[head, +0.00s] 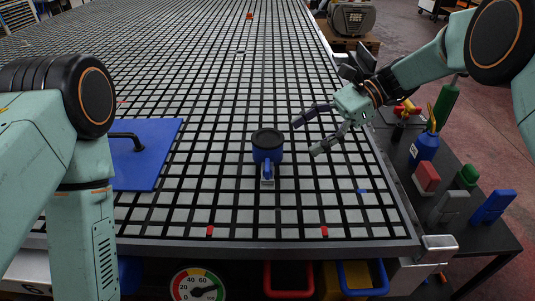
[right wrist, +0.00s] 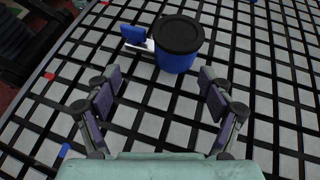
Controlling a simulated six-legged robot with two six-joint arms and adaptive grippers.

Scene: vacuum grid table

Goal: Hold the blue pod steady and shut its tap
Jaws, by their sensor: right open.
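The blue pod (head: 266,154) stands upright on the grid table (head: 215,215), with a black lid on top. Its tap has a blue handle (head: 268,169) on the side facing me, above a pale metal part. In the right wrist view the pod (right wrist: 176,63) is ahead of the fingers, with the tap handle (right wrist: 133,34) at its upper left. I cannot tell whether the tap is open or shut. My right gripper (head: 307,138) is open and empty, to the right of the pod and apart from it. My left gripper is out of view; only my left arm shows.
A blue panel (head: 150,160) with a black handle lies left of the pod. Small red markers (head: 210,231) sit near the table's front edge. A dark side bench (head: 400,150) at right holds a blue bottle (head: 424,148) and several blocks. The grid around the pod is clear.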

